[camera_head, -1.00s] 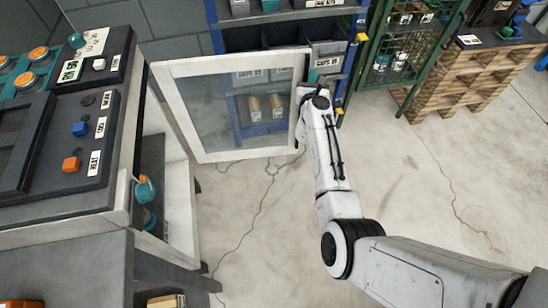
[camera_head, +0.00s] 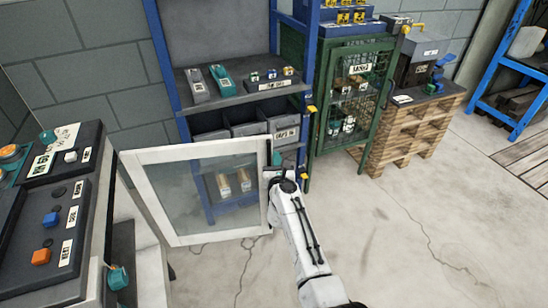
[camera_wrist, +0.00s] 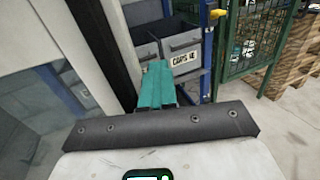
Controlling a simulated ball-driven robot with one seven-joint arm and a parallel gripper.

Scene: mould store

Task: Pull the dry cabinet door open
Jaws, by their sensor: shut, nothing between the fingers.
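The dry cabinet door (camera_head: 198,149) is a white frame around a clear pane. In the head view it stands swung out from the pale cabinet body (camera_head: 150,275) at the left, with a wide gap. My gripper (camera_head: 277,160) is at the door's right, free edge. In the wrist view the teal fingers (camera_wrist: 157,86) are together and empty, beside the dark strip along the door edge (camera_wrist: 108,50). I cannot tell whether they touch it. The door's handle is not clearly visible.
Behind the door stands a blue shelf rack (camera_head: 240,98) with bins. A green mesh cage (camera_head: 350,95) and stacked pallets (camera_head: 410,135) are further right. Concrete floor (camera_head: 400,230) is clear at the right.

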